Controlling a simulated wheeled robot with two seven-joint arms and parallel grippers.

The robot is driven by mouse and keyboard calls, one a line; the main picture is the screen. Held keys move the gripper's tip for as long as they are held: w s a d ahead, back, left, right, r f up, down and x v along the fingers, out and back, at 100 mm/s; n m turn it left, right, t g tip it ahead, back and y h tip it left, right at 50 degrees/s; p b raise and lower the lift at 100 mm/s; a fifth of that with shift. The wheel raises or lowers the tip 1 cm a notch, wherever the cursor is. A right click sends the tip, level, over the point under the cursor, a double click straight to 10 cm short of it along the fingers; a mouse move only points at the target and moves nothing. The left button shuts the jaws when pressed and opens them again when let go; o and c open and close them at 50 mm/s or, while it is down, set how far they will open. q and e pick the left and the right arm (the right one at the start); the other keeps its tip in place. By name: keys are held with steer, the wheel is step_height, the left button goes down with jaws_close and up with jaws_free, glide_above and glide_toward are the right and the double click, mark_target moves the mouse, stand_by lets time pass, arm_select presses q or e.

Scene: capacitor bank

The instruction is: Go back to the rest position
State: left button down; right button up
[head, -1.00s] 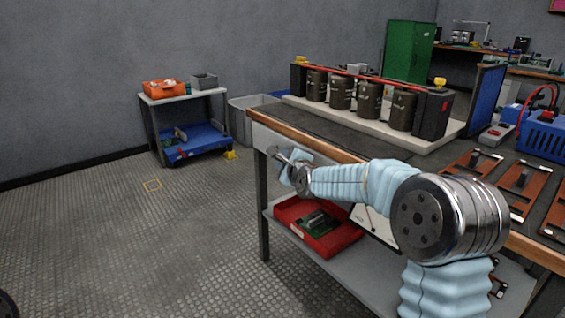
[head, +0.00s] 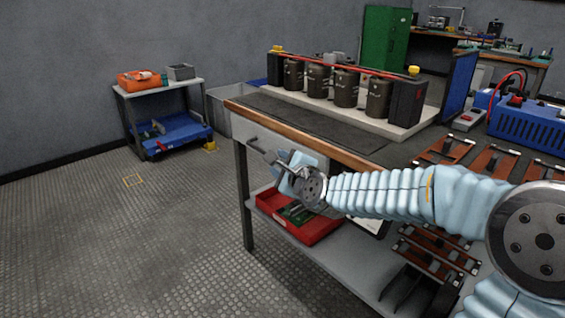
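My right arm comes in from the lower right, with its light blue ribbed sleeve stretched across the front of the workbench. My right gripper (head: 258,147) is in front of the bench's left end, just below the wooden edge of the top. It points left and appears to carry nothing. Its fingers are small and seen at an angle, so I cannot tell whether they are open or shut. My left gripper is not in view.
The workbench (head: 290,122) carries a capacitor bank (head: 345,88) on a pale base. A red bin (head: 320,230) sits on its lower shelf, partly behind my arm. A small cart (head: 185,91) stands at the back left.

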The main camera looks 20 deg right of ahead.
steer(key=shift+s, duration=0.35)
steer(key=s+a+f+n+g+y+p, duration=0.1)
steer(key=s+a+f+n+g+p, duration=0.2)
steer(key=f, duration=0.5)
steer(key=a+f+n+g+p, duration=0.1)
steer(key=a+f+n+g, duration=0.1)
steer(key=f+n, duration=0.45)
steer(key=s+a+f+n+g+y+p, duration=0.1)
steer(key=s+a+f+n+g+p, duration=0.15)
steer(key=f, duration=0.65)
steer(key=s+a+f+n+g+y+p, duration=0.1)
steer(key=s+a+f+n+g, duration=0.2)
steer(key=s, duration=0.7)
steer(key=s+a+f+n+g+y+p, duration=0.1)
steer(key=s+a+f+n+g+p, duration=0.1)
steer(key=s+a+f+n+g, duration=0.2)
steer(key=s+f+n, duration=0.3)
steer(key=s+f, duration=0.3)
steer(key=f, duration=0.1)
steer(key=shift+s+a+f+n, duration=0.15)
steer(key=shift+a+f+n, duration=0.15)
